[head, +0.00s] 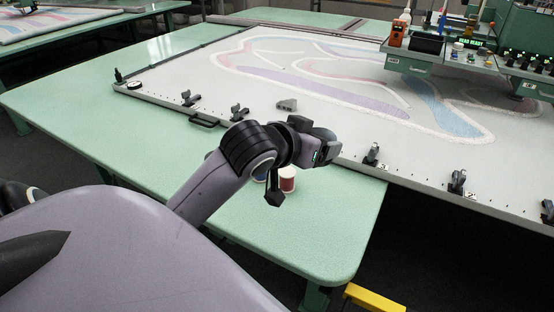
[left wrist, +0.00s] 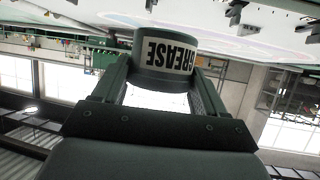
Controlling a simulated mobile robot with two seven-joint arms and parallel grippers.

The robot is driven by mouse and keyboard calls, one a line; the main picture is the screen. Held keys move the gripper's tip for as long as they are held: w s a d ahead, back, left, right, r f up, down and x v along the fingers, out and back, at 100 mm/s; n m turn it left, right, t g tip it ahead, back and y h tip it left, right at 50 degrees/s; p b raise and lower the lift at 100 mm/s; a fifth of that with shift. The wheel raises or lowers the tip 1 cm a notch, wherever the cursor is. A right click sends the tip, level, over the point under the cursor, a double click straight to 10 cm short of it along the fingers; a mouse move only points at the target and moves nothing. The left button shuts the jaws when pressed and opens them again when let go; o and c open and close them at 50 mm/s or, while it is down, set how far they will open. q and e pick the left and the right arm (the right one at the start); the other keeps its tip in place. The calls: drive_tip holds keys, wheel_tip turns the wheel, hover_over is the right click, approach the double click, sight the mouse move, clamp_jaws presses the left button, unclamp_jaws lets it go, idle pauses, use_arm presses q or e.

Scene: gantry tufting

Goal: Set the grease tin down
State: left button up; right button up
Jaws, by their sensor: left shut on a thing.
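The grease tin (left wrist: 166,52) is a dark green round tin with a white label. It shows in the left wrist view, where its lettering reads upside down. My left gripper (left wrist: 163,78) is shut on it, one finger on each side. In the head view my left gripper (head: 325,148) is over the near edge of the tufting frame, by the green table's right part. I cannot make out the tin there; the gripper seems to hide it. Whether the tin touches anything below is not clear. My right gripper is not in view.
A red spool (head: 287,179) and a partly hidden blue one stand on the green table (head: 318,225) below my left wrist. Clamps (head: 371,155) line the frame edge. The patterned cloth (head: 300,75) lies beyond. The green table's left part is clear.

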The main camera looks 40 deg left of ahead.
use_arm(q)
wheel_tip(320, 180, down, 19)
drive_tip(key=b, duration=0.3)
drive_tip(key=shift+f, duration=0.1)
drive_tip(key=shift+f, duration=0.1)
drive_tip(key=o, duration=1.1)
drive_tip(key=shift+o, duration=0.2)
drive_tip(key=shift+r, duration=0.2)
drive_tip(key=v, duration=1.2)
